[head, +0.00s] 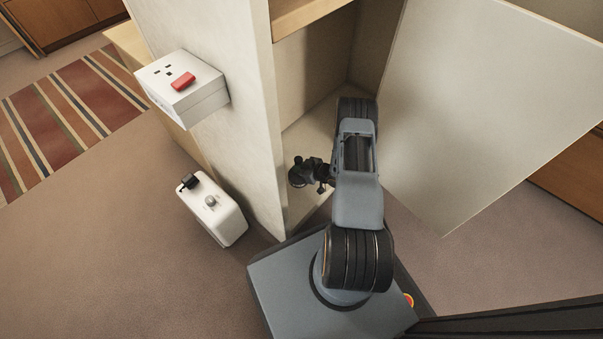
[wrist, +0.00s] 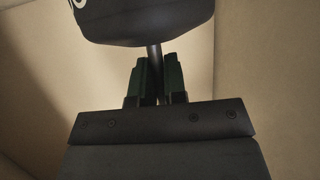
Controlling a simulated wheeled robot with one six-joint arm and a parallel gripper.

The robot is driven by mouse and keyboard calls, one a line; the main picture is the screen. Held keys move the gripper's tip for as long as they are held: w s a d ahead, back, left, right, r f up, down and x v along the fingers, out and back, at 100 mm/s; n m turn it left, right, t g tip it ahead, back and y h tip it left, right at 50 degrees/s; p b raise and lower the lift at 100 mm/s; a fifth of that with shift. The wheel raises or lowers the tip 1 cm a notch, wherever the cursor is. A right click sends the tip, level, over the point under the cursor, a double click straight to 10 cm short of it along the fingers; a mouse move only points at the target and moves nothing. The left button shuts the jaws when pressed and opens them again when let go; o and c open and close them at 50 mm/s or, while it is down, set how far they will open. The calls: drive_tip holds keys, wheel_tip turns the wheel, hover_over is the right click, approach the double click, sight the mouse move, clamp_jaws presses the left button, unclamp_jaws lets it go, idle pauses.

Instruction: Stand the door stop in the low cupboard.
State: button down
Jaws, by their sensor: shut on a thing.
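The low cupboard (head: 308,127) is cream and stands open, its door (head: 490,110) swung out to the right. My gripper (head: 316,169) is inside its opening, low down near the left side wall. In the wrist view my gripper (wrist: 155,85) has its two dark green fingers closed on the thin dark stem of the door stop (wrist: 145,22). The stop's wide dark body lies beyond the fingertips. In the head view the stop shows only as a small dark shape (head: 297,177), partly merged with the fingers. I cannot tell whether it touches the cupboard floor.
The cupboard's left side wall (head: 215,115) carries a white socket box (head: 185,88) with a red switch. A white box with a black knob (head: 212,208) stands on the carpet outside. A striped rug (head: 70,115) lies at the left. A wooden shelf edge (head: 300,14) is above my arm.

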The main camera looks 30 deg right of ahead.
drive_tip(key=shift+w+d+f+b, duration=0.1)
drive_tip(key=shift+w+f+b, duration=0.3)
drive_tip(key=shift+w+f, duration=0.35)
drive_tip(key=shift+w+f+b, duration=0.1)
drive_tip(key=shift+f+b, duration=0.7)
drive_tip(key=shift+f, duration=0.8)
drive_tip(key=shift+f, duration=0.15)
drive_tip(key=c, duration=1.2)
unclamp_jaws()
drive_tip(key=shift+o, duration=0.2)
drive_tip(key=shift+d+r, duration=0.1)
drive_tip(key=shift+r, duration=0.1)
drive_tip(key=p+v, duration=0.5)
drive_tip(key=v, duration=0.7)
